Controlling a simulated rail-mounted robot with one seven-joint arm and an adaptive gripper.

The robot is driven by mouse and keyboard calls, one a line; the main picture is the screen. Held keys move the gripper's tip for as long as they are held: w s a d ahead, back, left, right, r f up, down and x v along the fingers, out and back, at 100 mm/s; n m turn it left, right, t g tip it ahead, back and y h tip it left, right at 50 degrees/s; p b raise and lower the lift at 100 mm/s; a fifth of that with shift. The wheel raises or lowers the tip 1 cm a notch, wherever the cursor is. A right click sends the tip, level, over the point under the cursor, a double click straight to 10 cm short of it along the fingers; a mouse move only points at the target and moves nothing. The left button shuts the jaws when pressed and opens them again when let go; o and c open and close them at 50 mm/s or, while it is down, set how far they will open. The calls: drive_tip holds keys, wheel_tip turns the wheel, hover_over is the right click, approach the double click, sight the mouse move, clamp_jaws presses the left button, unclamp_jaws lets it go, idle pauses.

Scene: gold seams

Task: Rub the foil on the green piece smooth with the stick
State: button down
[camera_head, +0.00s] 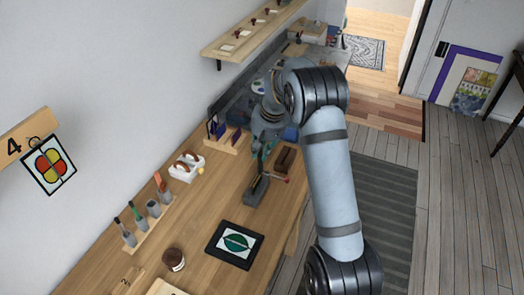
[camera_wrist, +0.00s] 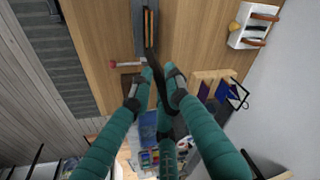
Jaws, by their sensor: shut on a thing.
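A narrow green piece with orange-brown edges (camera_wrist: 149,27) stands edge-on in the slot of a grey holder (camera_head: 255,192). The holder also shows in the wrist view (camera_wrist: 139,38), with a red-knobbed rod at its side. My gripper (camera_wrist: 160,80) is shut on a dark stick (camera_wrist: 158,88), seen between its fingertips. The stick's far end is near the holder's end, and I cannot tell whether it touches the piece. In the head view my gripper (camera_head: 262,152) is just beyond the holder. The foil's smoothness is too small to judge.
A dark framed panel with a green shape (camera_head: 235,243) lies nearer on the bench. A brown wooden block (camera_head: 286,158) is right of my gripper. A white holder (camera_head: 186,166), a tool rack (camera_head: 148,222) and a rack of coloured sheets (camera_head: 226,138) line the wall side.

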drive_tip(key=s+a+b, duration=0.2)
drive_tip(key=s+b, duration=0.3)
drive_tip(key=s, duration=0.1)
drive_tip(key=shift+s+a, duration=0.25)
drive_tip(key=shift+a, duration=0.1)
idle(1.1)
drive_tip(key=shift+r, duration=0.1)
wheel_tip(320, 180, up, 6)
drive_tip(key=p, duration=0.4)
drive_tip(key=shift+p, duration=0.35)
idle(0.4)
